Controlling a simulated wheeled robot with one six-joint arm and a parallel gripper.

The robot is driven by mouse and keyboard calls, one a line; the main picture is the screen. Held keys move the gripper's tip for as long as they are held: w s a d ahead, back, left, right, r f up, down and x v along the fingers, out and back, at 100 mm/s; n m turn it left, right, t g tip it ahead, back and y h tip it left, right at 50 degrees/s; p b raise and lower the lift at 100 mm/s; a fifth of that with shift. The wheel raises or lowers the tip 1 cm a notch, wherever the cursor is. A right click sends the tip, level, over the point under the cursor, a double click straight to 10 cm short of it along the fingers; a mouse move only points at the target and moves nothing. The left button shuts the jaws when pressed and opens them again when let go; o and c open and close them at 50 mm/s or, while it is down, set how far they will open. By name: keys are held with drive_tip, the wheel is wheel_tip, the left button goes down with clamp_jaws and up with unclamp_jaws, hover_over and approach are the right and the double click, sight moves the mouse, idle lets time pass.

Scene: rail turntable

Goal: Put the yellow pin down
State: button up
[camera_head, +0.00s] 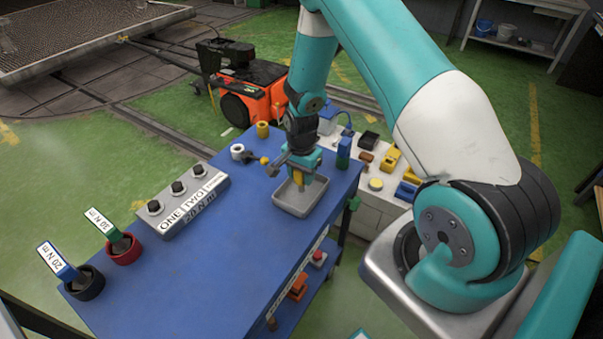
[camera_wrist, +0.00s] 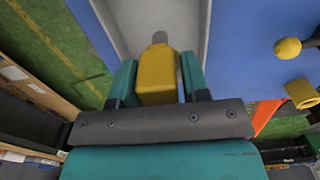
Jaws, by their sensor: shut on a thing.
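The yellow pin (camera_wrist: 157,75) is between the two teal fingers of my gripper (camera_wrist: 157,82) in the wrist view. My gripper is shut on it. In the head view the yellow pin (camera_head: 298,179) shows below my gripper (camera_head: 299,172), over the grey tray (camera_head: 290,207) on the blue table. The grey tray (camera_wrist: 125,35) also lies behind the pin in the wrist view. I cannot tell whether the pin touches the tray floor.
Red (camera_head: 124,250) and black (camera_head: 86,283) cups hold labelled tools.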

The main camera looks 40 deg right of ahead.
drive_tip(key=shift+f, duration=0.45)
drive_tip(key=shift+f, duration=0.1)
drive_tip(key=o, duration=1)
